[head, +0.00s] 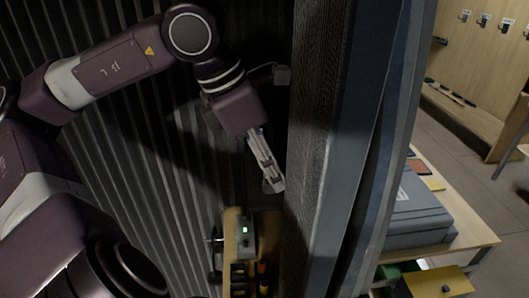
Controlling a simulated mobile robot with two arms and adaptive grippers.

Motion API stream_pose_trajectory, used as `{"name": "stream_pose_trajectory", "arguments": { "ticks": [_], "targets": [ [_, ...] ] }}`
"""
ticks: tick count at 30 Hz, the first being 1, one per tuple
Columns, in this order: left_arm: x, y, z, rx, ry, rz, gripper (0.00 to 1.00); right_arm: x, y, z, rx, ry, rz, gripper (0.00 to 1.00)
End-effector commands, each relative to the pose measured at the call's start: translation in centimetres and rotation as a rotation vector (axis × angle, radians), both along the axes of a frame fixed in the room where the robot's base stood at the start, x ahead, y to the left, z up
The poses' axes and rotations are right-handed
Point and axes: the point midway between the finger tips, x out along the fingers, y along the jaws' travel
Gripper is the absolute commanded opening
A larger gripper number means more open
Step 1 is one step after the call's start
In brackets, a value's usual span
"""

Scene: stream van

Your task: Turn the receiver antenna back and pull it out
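My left gripper (272,180) hangs in front of the dark ribbed wall, its fingers pointing down and a little right. It is above the wooden shelf and apart from it. The fingers show close together, but I cannot tell if they are open or shut. A small grey box with a green light (245,236), which looks like the receiver, stands on the shelf below. I cannot clearly make out its antenna. My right gripper is not in view.
A dark upright panel (325,150) stands just right of the gripper. The wooden shelf (231,222) holds dark and orange small items. Beyond the panel, a table (473,232) carries a large grey case (415,215). Hooks (484,20) line the far wall.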

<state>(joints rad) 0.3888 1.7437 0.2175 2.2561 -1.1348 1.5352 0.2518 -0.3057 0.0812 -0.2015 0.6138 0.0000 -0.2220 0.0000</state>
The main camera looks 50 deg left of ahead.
Motion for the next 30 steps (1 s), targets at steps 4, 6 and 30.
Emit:
{"name": "stream_pose_trajectory", "arguments": {
  "ticks": [4, 6, 30],
  "targets": [
    [0.0, 0.0, -0.2, 0.000, 0.000, 0.000, 0.35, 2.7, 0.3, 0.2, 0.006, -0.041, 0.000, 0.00],
    [0.0, 0.0, -0.2, 0.000, 0.000, 0.000, 0.35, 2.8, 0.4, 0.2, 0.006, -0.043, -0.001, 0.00],
    [0.0, 0.0, -0.1, 0.000, 0.000, -0.002, 0.00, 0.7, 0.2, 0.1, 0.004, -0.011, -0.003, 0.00]
  ]
}}
